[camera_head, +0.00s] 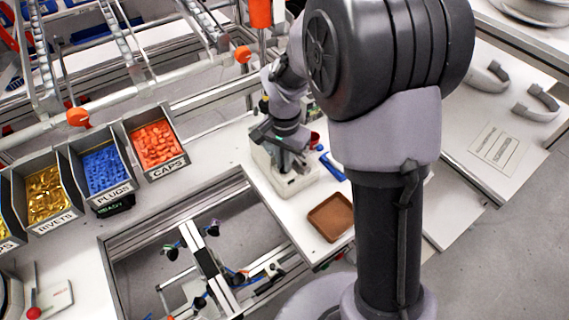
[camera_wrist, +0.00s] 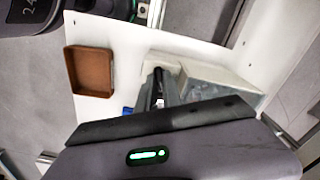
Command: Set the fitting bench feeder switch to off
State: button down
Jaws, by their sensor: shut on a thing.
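A pale beige box-shaped unit (camera_head: 296,184) stands on the white bench, and my gripper (camera_head: 291,168) reaches down onto its top. I take this unit to be the bench feeder. In the wrist view the same unit (camera_wrist: 218,76) lies just beyond the fingers, and my gripper (camera_wrist: 160,88) shows narrow, close-set fingers over its left part. The fingers are shut on a small part there, which I take to be the feeder switch. The switch itself is hidden by the fingers, so its position cannot be read.
A brown tray (camera_head: 331,217) lies beside the unit; a blue item (camera_head: 331,166) and a red cup (camera_head: 314,139) are close behind. Bins of caps (camera_head: 153,143), plugs (camera_head: 101,168) and rivets (camera_head: 44,194) stand left. A framed opening with fixtures lies in front.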

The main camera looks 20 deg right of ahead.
jog(key=m+b, duration=0.2)
jog(key=m, duration=0.2)
jog(key=shift+m, duration=0.7)
jog(key=c, duration=1.5)
grip_release()
jog(key=shift+r, duration=0.1)
notch_tip(320, 180, up, 17)
jog(key=p, duration=0.4)
jog(key=shift+p, duration=0.35)
jog(key=shift+r, duration=0.1)
